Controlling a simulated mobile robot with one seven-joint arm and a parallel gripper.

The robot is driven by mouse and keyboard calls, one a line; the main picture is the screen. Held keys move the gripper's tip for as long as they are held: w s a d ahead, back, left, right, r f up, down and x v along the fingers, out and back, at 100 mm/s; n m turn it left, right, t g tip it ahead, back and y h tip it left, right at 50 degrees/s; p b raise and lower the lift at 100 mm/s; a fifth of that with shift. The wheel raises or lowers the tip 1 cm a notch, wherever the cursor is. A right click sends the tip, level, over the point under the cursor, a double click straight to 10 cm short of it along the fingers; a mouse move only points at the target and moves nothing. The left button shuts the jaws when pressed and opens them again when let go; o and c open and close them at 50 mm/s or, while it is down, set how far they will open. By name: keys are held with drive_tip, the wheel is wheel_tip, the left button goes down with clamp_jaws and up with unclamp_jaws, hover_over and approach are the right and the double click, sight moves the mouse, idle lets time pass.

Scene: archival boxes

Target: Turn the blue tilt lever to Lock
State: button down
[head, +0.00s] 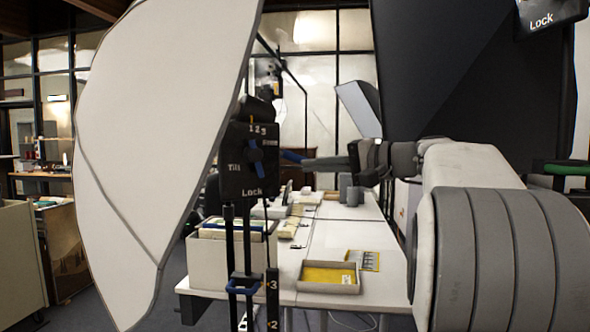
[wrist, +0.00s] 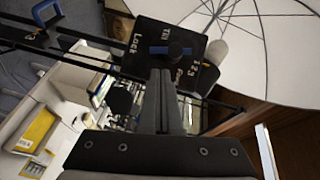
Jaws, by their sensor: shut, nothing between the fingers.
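The black control plate (head: 236,183) hangs on a stand left of centre in the head view, marked Tilt at left, Lock at bottom and 1 2 3 at top. The blue tilt lever (head: 252,145) stands roughly upright on its face around a dark hub. My gripper (head: 306,163) reaches in from the right, shut and empty, its tips to the right of the plate. In the wrist view the plate (wrist: 150,35) lies beyond my gripper (wrist: 163,75), and the fingers cover part of it.
A large white softbox (head: 165,130) stands left of the plate, and a dark panel (head: 460,80) stands behind my arm. Below are stand poles with a blue clamp (head: 243,287). The table (head: 340,240) behind carries a box of files (head: 225,262) and a yellow-lined tray (head: 328,289).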

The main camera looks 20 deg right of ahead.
drive_tip(key=shift+v, duration=1.7)
